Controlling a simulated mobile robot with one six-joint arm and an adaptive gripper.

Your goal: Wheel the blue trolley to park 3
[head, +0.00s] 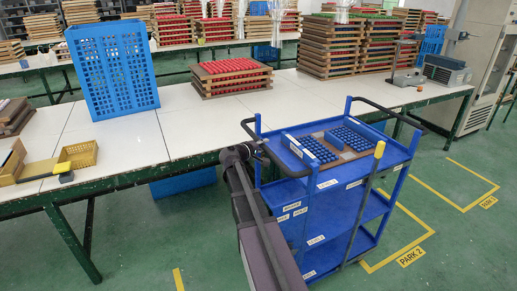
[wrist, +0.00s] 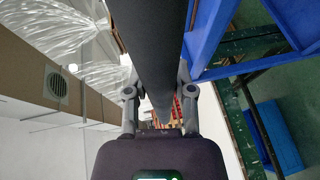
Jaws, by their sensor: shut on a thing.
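The blue trolley (head: 337,183) stands upright on the green floor against the long table, with several shelves and black push handles. Its top shelf carries a brown tray of blue pieces (head: 335,146). My gripper (head: 257,150) is shut on the trolley's left black handle (head: 279,162). In the wrist view my gripper (wrist: 160,95) has the dark handle bar (wrist: 154,40) between its fingers, with blue trolley frame (wrist: 212,28) to the right. The yellow PARK 2 label (head: 411,257) lies right of the trolley. A farther yellow-outlined bay has a label (head: 488,202) too small to read.
The white-topped table (head: 190,128) runs behind the trolley, bearing a blue crate (head: 112,68), a stack of red-piece trays (head: 231,76) and taller tray stacks. A yellow-topped lever (head: 379,149) stands at the trolley's right. Floor on the right is open. A yellow line (head: 178,279) shows at lower left.

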